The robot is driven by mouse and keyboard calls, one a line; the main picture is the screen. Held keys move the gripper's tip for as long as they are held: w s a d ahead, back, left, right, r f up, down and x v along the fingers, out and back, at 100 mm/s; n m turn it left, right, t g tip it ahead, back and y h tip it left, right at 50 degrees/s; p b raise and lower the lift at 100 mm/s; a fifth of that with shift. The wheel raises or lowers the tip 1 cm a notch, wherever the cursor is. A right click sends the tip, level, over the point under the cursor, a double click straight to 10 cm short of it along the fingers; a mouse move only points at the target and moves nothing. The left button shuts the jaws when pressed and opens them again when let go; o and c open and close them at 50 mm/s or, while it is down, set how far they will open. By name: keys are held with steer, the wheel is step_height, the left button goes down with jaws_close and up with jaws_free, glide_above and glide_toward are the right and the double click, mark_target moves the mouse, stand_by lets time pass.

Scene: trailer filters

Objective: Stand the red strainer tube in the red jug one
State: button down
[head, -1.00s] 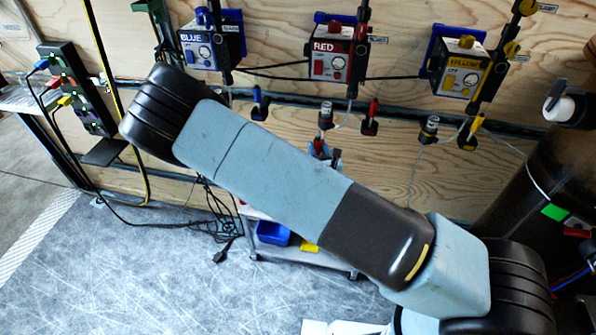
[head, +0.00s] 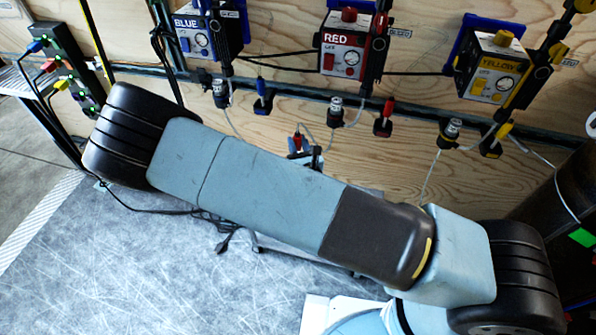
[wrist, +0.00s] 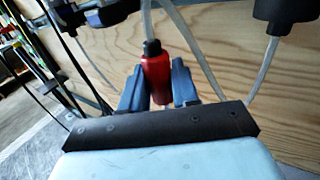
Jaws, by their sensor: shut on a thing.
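The red strainer tube (wrist: 158,72) is a short red cylinder with a black top and a pale hose rising from it. In the wrist view it stands nearly upright between the two blue fingers of my gripper (wrist: 158,86), which is shut on it. In the head view my gripper (head: 304,148) shows small beyond my arm, in front of the plywood wall below the RED pump box (head: 345,45). A bit of red shows at the fingers there. I cannot make out the red jug in either current view; my arm covers much of the area below.
BLUE (head: 207,30) and YELLOW (head: 492,70) pump boxes flank the RED one on the plywood wall (head: 270,135). Hoses and fittings hang below them along a dark rail. Grey floor (head: 150,270) is clear at lower left.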

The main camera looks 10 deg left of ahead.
step_height(320, 180, down, 12)
steer(key=shift+f, duration=0.2)
stand_by(0.5)
steer(key=shift+f, duration=0.1)
steer(key=c, duration=0.8)
jaws_free()
steer(key=shift+s, duration=0.1)
steer(key=shift+c, duration=0.2)
steer(key=v, duration=1.2)
